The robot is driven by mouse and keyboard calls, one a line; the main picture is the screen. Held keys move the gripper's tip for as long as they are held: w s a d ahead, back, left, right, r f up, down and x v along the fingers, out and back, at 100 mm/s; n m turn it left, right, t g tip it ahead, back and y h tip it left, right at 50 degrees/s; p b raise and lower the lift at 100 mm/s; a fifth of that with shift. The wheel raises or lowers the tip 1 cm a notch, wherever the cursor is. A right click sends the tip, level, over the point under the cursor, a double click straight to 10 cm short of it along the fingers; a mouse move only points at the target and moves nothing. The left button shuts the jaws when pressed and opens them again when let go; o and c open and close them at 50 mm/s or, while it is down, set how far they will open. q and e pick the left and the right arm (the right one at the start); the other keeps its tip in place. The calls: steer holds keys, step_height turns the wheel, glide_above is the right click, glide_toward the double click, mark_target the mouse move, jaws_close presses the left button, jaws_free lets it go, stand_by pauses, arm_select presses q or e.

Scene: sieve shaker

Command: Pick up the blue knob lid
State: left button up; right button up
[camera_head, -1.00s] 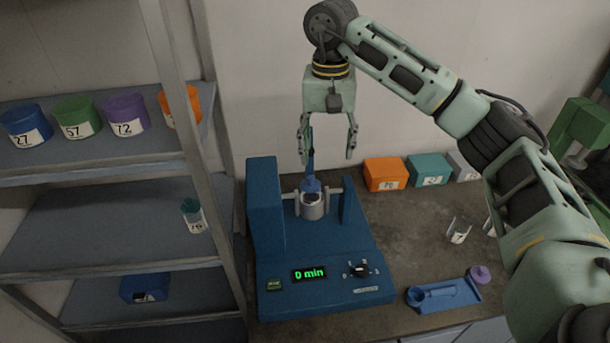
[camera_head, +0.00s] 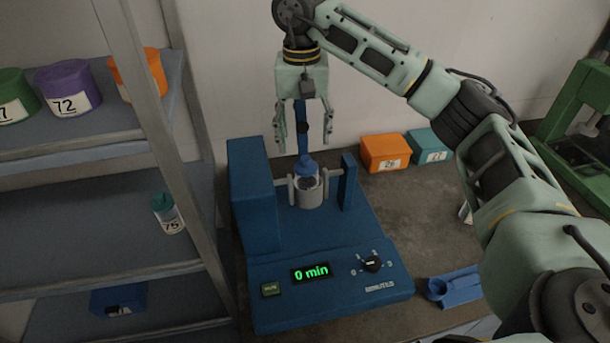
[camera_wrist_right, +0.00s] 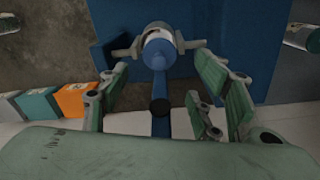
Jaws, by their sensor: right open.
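The blue knob lid (camera_head: 305,160) sits on top of the grey cylindrical holder (camera_head: 308,193) in the blue sieve shaker (camera_head: 325,279). My right gripper (camera_head: 305,145) hangs above the shaker, pointing down. My left gripper is not in view.
A shelf at left holds tubs, including a purple one (camera_head: 70,88), and a small teal-capped jar (camera_head: 167,213). Orange (camera_head: 385,152) and teal (camera_head: 427,146) boxes stand behind the shaker. A blue tray (camera_head: 455,287) lies at its right.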

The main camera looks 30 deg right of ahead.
mark_target(308, 159)
steer(key=shift+f, duration=0.5)
step_height(308, 159, down, 2)
steer(key=shift+s+d+f+p, duration=0.1)
steer(key=shift+s+f+p, duration=0.1)
steer(key=shift+p, duration=0.35)
step_height(308, 159, down, 4)
steer(key=shift+s+d+r+p, duration=0.1)
steer(key=shift+d+r+p, duration=0.1)
steer(key=shift+p, duration=0.45)
steer(key=shift+f, duration=0.35)
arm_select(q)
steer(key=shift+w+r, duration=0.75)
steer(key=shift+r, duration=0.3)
arm_select(e)
steer(key=shift+f, duration=0.15)
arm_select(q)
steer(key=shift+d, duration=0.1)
arm_select(e)
steer(key=c, duration=0.9)
